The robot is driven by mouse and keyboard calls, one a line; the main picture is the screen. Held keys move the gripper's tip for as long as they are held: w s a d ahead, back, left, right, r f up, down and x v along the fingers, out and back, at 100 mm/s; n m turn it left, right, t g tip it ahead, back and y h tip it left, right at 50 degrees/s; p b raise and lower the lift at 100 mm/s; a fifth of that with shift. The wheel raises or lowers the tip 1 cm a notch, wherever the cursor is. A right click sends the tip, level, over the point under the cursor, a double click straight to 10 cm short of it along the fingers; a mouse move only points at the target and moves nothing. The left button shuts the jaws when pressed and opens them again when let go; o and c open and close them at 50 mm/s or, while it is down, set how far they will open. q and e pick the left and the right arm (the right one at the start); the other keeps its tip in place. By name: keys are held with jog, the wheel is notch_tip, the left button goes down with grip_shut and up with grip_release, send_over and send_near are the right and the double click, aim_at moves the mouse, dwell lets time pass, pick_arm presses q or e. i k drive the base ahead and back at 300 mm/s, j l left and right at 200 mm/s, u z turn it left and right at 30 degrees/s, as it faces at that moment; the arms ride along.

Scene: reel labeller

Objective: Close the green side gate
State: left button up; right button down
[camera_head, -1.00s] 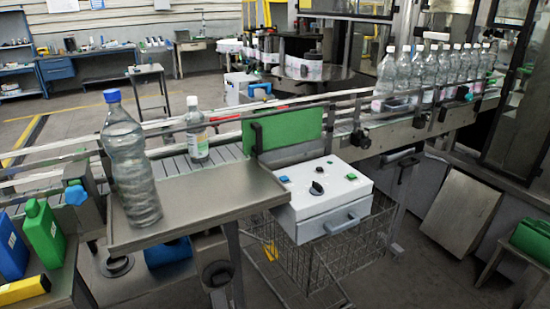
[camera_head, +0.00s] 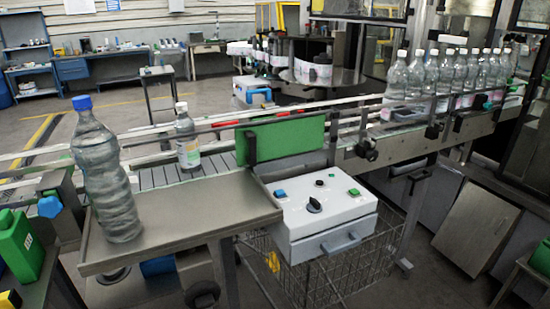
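The green side gate (camera_head: 285,139) is a flat green panel standing upright at the near edge of the conveyor, behind the white control box. A black upright handle or post (camera_head: 250,148) stands at its left end. From this angle I cannot tell how far the gate is swung. The conveyor (camera_head: 160,175) runs from the left to the right behind it. Neither of my grippers shows in the view.
A large blue-capped bottle (camera_head: 104,172) stands on the steel side tray (camera_head: 185,218). A smaller white-capped bottle (camera_head: 187,138) stands on the conveyor. The control box (camera_head: 325,213) with buttons and a knob sits above a wire cart (camera_head: 345,268). Several bottles (camera_head: 455,75) line up at right.

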aim_at(253, 144)
jog(key=i+l+u, duration=0.1)
jog(key=i+l, duration=0.5)
jog(key=l, duration=0.15)
jog(key=i+l+u, duration=0.15)
jog(key=i+l, duration=0.15)
jog(key=l, duration=0.1)
